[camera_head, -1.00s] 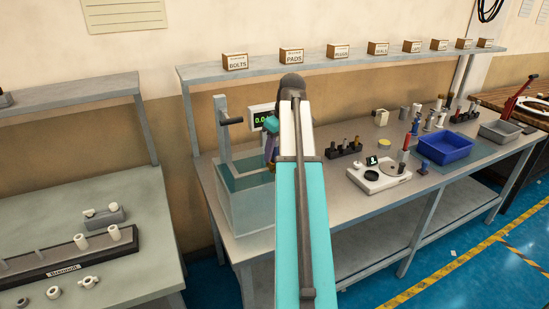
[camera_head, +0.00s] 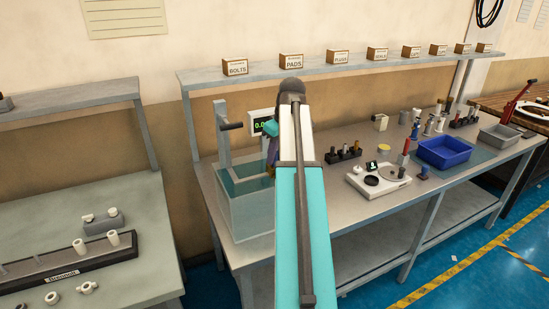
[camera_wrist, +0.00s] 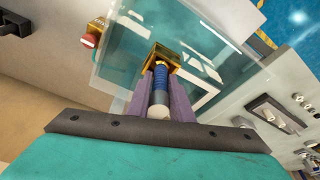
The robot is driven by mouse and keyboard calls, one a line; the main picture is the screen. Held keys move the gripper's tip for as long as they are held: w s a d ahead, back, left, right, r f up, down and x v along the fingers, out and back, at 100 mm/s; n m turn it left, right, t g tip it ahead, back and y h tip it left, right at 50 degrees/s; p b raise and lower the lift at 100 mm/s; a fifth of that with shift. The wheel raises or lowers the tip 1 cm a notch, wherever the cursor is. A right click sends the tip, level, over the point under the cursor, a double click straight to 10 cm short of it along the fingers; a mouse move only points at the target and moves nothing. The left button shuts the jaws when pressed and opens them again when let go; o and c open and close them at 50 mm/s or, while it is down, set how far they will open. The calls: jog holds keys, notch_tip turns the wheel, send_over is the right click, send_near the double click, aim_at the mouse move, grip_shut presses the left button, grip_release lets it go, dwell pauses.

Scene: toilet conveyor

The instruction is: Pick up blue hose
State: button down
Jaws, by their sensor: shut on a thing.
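The blue hose (camera_wrist: 160,86) is a short ribbed blue cylinder with a pale end, seen in the wrist view. My gripper (camera_wrist: 162,70) has its purple fingers closed on either side of it. A gold-coloured square piece (camera_wrist: 164,56) surrounds the far end of the fingers; how it joins the hose is unclear. Behind it is a clear tank (camera_wrist: 112,58) holding teal liquid. In the head view my gripper (camera_head: 272,160) is at the tank (camera_head: 246,212), mostly hidden by my forearm, and the hose cannot be made out.
A lever post (camera_head: 222,130) and a green-lit display (camera_head: 262,125) stand at the tank. To the right are a white scale (camera_head: 378,184), a dark rack (camera_head: 343,154), a blue bin (camera_head: 443,152) and a grey bin (camera_head: 499,136). A labelled-box shelf (camera_head: 330,66) runs above.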

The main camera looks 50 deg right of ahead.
jog(key=shift+r+b, duration=0.55)
jog(key=shift+r, duration=0.9)
jog(key=shift+s+r, duration=0.1)
jog(key=shift+s, duration=0.2)
jog(key=s+d+r+b, duration=0.1)
jog(key=s+b, duration=0.2)
jog(key=s, duration=1.2)
jog(key=shift+s+d+r, duration=0.15)
jog(key=shift+d+r, duration=0.15)
jog(key=shift+d, duration=0.1)
